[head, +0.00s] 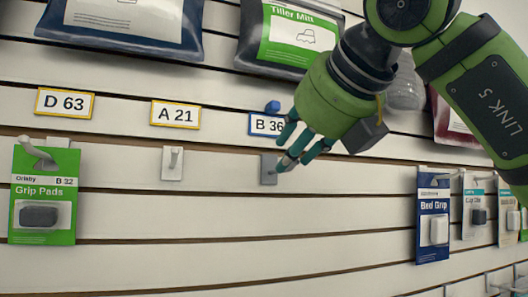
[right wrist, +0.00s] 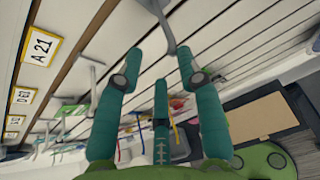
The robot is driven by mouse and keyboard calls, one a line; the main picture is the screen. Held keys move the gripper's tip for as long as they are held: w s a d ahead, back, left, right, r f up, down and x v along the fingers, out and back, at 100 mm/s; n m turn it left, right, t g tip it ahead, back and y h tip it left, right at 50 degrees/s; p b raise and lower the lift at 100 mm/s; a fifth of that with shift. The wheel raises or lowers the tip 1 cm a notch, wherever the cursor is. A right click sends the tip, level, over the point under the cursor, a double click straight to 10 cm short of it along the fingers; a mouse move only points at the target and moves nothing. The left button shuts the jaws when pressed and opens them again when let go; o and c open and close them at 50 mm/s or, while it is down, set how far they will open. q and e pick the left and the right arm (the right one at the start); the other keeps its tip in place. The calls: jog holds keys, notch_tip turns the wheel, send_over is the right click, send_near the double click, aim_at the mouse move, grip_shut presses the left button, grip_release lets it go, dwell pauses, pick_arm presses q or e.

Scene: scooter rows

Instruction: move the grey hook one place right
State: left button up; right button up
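The grey hook (head: 268,168) is mounted on the slatted wall below the B 36 label (head: 265,124), with nothing hanging on it. My right gripper (head: 284,152) is at the hook from the upper right, and its fingers hide part of the hook's arm. In the right wrist view the gripper (right wrist: 159,58) is open, with the grey hook's arm (right wrist: 166,32) reaching in between the spread fingertips. I cannot tell whether any finger touches it. My left gripper is not in view.
A white empty hook (head: 173,163) is left of the grey one, under the A 21 label (head: 175,113). Grip Pads (head: 43,195) hang at far left; a Bed Grip pack (head: 433,215) hangs at right. Bare slats lie between the grey hook and that pack.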

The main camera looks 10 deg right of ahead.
aim_at(295, 161)
jog(key=w, duration=0.1)
jog(key=w+f+p, duration=0.1)
jog(key=w+p, duration=0.1)
jog(key=w, duration=0.1)
jog(key=shift+d+f, duration=0.3)
jog(key=shift+d, duration=0.1)
jog(key=shift+s+d, duration=0.1)
jog(key=c, duration=0.6)
jog(key=shift+f, duration=0.1)
grip_shut()
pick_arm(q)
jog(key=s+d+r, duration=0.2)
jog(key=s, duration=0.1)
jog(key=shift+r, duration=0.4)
pick_arm(e)
jog(key=shift+f, duration=0.1)
